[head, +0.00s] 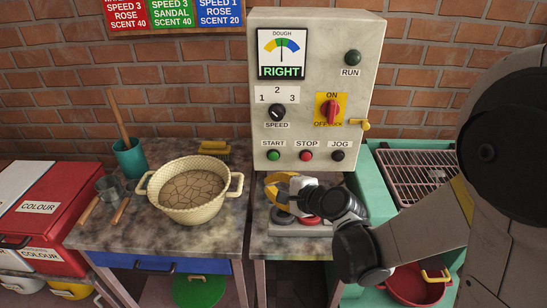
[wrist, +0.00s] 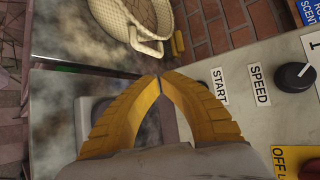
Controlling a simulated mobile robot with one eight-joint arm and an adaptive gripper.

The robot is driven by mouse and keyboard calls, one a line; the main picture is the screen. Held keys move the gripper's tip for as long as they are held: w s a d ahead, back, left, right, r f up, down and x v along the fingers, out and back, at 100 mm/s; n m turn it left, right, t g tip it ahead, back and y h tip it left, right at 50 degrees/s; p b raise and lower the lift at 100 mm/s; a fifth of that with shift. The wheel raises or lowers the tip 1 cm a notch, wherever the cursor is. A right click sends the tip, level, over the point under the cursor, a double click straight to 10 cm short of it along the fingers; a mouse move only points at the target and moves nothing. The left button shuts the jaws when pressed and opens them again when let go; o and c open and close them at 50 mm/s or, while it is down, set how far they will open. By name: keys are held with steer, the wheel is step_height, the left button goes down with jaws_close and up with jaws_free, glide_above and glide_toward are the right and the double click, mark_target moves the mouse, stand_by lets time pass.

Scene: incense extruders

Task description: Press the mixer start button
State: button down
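The mixer control panel (head: 308,120) is a beige upright box. Its green start button (head: 273,155) sits at the lower left under a START label. The red stop button (head: 306,155) and black jog button (head: 338,155) are to its right. My gripper (head: 270,187) is in front of and just below the start button, with its yellow fingers pointing left. In the wrist view the fingertips (wrist: 158,77) meet with nothing between them. The START label (wrist: 218,85) shows right of them there; the button itself is hidden behind a finger. Contact cannot be seen.
The dial reads RIGHT (head: 282,53). The red power switch (head: 332,110) points to ON and the speed knob (head: 277,112) is left of it. A cream pot (head: 194,212) stands on the left counter. A grey unit with a red button (head: 308,220) is under my gripper.

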mark_target(273, 156)
steer(key=w, duration=0.8)
steer(key=shift+d, duration=0.15)
steer(key=shift+w, duration=0.15)
stand_by(1.1)
steer(key=shift+w, duration=0.3)
